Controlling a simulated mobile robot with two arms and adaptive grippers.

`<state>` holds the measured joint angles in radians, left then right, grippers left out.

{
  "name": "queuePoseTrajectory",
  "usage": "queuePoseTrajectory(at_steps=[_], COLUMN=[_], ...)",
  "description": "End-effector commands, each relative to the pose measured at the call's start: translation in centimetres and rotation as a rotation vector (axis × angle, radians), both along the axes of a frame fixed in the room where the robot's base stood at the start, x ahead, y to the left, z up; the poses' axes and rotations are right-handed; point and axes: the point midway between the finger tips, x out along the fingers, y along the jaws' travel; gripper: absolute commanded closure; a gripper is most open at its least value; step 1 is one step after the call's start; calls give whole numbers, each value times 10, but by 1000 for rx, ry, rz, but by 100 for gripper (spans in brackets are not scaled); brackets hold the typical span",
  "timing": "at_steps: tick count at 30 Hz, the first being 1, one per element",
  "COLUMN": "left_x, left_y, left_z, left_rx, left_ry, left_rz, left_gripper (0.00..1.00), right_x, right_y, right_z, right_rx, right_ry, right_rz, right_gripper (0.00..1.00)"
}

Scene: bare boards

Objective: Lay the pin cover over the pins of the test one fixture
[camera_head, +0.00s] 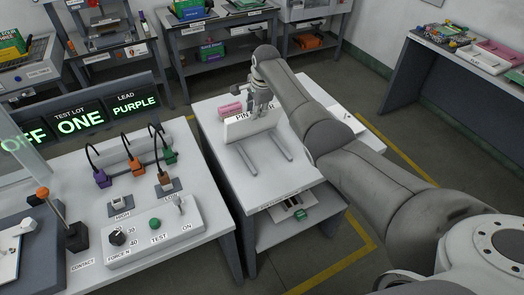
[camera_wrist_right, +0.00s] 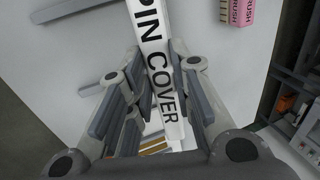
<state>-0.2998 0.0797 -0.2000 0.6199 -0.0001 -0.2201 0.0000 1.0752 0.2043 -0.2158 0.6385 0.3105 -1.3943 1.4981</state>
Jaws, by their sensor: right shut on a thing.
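The pin cover (camera_head: 250,127) is a white bar lettered "PIN" in the head view, upright above the middle table. In the right wrist view the cover (camera_wrist_right: 155,55) reads "PIN COVER" and runs between the fingers. My right gripper (camera_head: 262,103) is shut on it from above; its fingers (camera_wrist_right: 150,95) lie on both sides of the cover. A sign (camera_head: 80,122) reads "TEST LOT ONE, LEAD PURPLE" behind the left bench. I cannot make out the fixture's pins in either view. My left gripper is not in view.
A pink brush block (camera_head: 230,108) lies beside the cover. Two grey bars (camera_head: 280,147) lie on the middle table (camera_head: 225,175). The left bench carries a control box (camera_head: 153,233) and purple, orange and green plugs (camera_head: 135,166). Shelves stand behind; floor separates bench and table.

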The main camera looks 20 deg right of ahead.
Motion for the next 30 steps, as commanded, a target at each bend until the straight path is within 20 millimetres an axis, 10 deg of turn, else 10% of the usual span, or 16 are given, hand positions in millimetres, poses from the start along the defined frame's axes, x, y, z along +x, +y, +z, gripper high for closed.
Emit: queuePoseTrajectory(at_steps=[17,18,20,30], left_x=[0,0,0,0], left_y=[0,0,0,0], left_z=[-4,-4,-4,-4], left_rx=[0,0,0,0], left_ry=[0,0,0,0], left_rz=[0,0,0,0], left_gripper=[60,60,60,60], right_x=[0,0,0,0], right_y=[0,0,0,0], right_z=[-9,-9,-9,-9], right_rx=[0,0,0,0], right_ry=[-1,-1,-1,-1], right_rz=[-1,-1,-1,-1], right_gripper=[100,75,68,68])
